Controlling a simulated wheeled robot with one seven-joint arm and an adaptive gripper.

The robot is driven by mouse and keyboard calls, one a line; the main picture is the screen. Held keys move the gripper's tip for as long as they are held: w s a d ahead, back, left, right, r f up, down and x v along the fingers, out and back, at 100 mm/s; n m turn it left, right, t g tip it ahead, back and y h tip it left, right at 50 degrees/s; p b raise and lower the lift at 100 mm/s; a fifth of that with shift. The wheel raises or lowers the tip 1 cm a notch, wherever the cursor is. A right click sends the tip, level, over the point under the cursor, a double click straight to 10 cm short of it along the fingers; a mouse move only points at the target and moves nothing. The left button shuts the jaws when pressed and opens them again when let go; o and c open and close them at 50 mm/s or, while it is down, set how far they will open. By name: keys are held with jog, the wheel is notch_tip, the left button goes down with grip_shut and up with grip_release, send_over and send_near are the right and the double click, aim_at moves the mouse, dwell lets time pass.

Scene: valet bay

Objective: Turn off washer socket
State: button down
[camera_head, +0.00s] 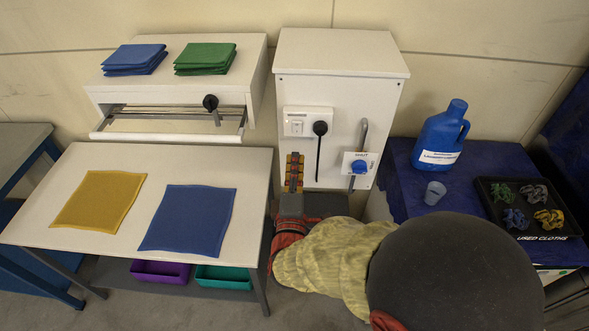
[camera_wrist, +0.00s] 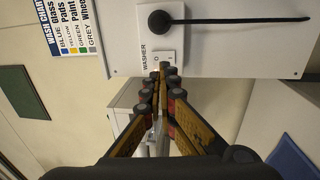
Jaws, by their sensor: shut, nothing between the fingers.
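The washer socket (camera_head: 294,123) is a white plate on the front of the white cabinet (camera_head: 341,95). A black plug (camera_head: 320,128) sits at its right side, with a cable hanging down. In the wrist view the socket plate (camera_wrist: 171,43) lies sideways, marked WASHER, with the plug (camera_wrist: 160,21) beside the switch area. My gripper (camera_head: 294,157) is shut and empty, just below the plate in the head view. In the wrist view my gripper (camera_wrist: 163,72) has its tips close to the switch area and partly covers it. I cannot tell contact or the switch's position.
A grey pipe with a blue-handled valve (camera_head: 359,165) is right of the socket. A white table (camera_head: 105,225) with yellow and blue cloths stands left. A drawer unit (camera_head: 180,100) is behind it. A blue jug (camera_head: 440,135), cup (camera_head: 435,192) and black tray (camera_head: 482,190) are right.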

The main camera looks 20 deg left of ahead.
aim_at(298, 125)
jog(key=b+x, duration=0.1)
jog(key=x, duration=0.8)
jog(key=shift+w+b, duration=0.1)
jog(key=shift+b, duration=0.3)
jog(key=shift+w+r, duration=0.1)
jog(key=shift+w+a+r+p, duration=0.1)
jog(key=shift+w+r+p, duration=0.1)
jog(key=shift+p, duration=0.2)
jog(key=shift+r+p, duration=0.35)
jog(key=shift+p, duration=0.55)
jog(key=shift+w+f, duration=0.1)
jog(key=shift+f, duration=0.05)
